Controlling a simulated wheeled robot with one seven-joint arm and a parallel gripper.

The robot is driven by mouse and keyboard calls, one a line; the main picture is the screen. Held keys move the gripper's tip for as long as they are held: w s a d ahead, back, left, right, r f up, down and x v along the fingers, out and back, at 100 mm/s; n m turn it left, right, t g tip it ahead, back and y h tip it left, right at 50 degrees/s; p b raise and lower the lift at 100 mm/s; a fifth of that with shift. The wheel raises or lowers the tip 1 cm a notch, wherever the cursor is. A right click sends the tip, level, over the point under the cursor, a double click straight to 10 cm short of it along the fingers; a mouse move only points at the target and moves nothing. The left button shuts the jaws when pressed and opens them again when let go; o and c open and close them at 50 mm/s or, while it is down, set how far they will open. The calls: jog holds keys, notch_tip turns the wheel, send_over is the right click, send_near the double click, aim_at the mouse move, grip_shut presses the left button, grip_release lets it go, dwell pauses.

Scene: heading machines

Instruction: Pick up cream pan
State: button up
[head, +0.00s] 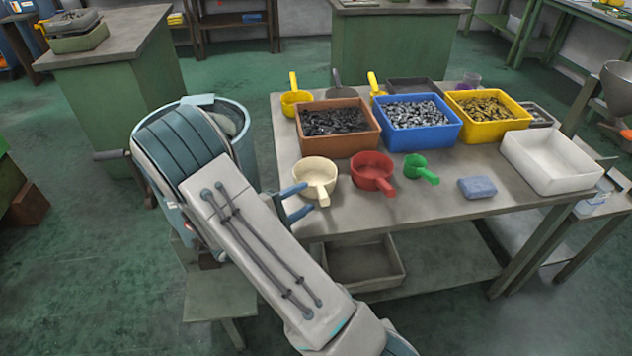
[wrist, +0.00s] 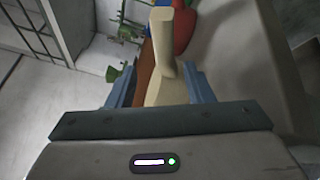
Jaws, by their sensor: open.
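The cream pan (head: 315,172) stands upright on the workbench near its front left edge, with its short handle toward the front. My gripper (head: 306,198) is open at the pan's left side, its two blue fingers pointing at the pan and handle. In the wrist view the cream pan (wrist: 162,50) shows its handle upward in the picture, between the spread fingers of my gripper (wrist: 160,68). I cannot tell whether a finger touches it. The lower part of the pan is hidden by the gripper body in the wrist view.
A red pan (head: 372,172) stands close right of the cream one, then a green scoop (head: 420,167) and a blue block (head: 477,187). Brown (head: 338,145), blue (head: 418,134) and yellow (head: 488,133) bins stand behind. A white tray (head: 550,178) is at the right.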

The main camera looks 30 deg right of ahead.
aim_at(327, 189)
jog(key=shift+x, duration=1.1)
jog(key=x, duration=0.2)
jog(key=s+p+x, duration=0.1)
jog(key=x, duration=0.1)
jog(key=shift+d+f, duration=0.1)
jog(key=shift+d, duration=0.35)
jog(key=shift+w+d+f, duration=0.1)
jog(key=shift+w+d, duration=0.1)
jog(key=shift+d, duration=0.2)
grip_shut()
